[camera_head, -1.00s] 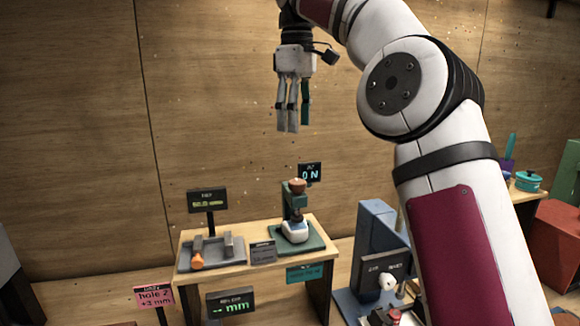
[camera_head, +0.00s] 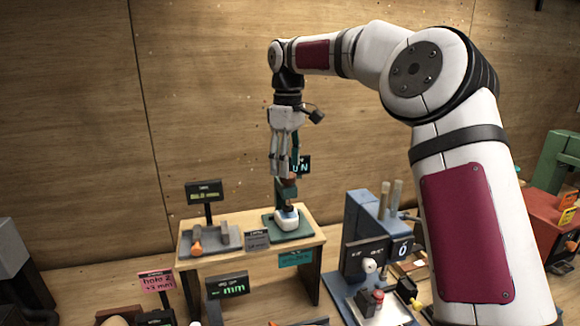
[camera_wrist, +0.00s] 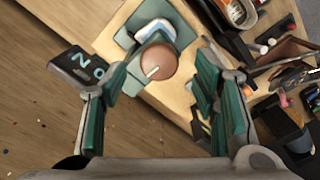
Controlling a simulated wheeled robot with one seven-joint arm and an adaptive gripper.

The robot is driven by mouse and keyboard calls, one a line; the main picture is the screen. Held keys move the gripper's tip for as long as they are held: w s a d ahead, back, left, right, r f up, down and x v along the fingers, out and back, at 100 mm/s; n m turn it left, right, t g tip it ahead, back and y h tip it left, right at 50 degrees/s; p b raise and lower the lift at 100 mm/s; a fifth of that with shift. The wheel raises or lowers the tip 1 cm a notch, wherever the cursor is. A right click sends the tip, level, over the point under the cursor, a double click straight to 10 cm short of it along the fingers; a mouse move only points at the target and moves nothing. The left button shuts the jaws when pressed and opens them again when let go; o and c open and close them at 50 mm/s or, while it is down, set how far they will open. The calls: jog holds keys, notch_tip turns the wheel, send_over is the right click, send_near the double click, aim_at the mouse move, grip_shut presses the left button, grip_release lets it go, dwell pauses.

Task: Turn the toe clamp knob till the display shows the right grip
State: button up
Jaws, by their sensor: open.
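The toe clamp knob (camera_wrist: 158,61) is a round brown knob with a pale pointer line, on top of a green clamp stand (camera_head: 280,192). In the wrist view it lies between and beyond my open fingers. In the head view my gripper (camera_head: 285,172) points down just above the knob and partly hides it. A white and blue sneaker (camera_head: 287,218) sits under the clamp on a green base (camera_head: 300,231). The small black display (camera_wrist: 78,66) beside it shows "0 N" in the wrist view. In the head view my fingers partly cover this display (camera_head: 304,166).
The clamp stands on a small wooden table (camera_head: 225,256). A grey tray (camera_head: 230,240) with an orange-handled item is to its left. A blue machine (camera_head: 362,215) stands to the right. Signs stand in front, including a "mm" display (camera_head: 227,286).

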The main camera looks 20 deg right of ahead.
aim_at(288, 180)
jog(key=shift+f, duration=1.25)
jog(key=c, duration=1.2)
jog(key=shift+o, duration=0.2)
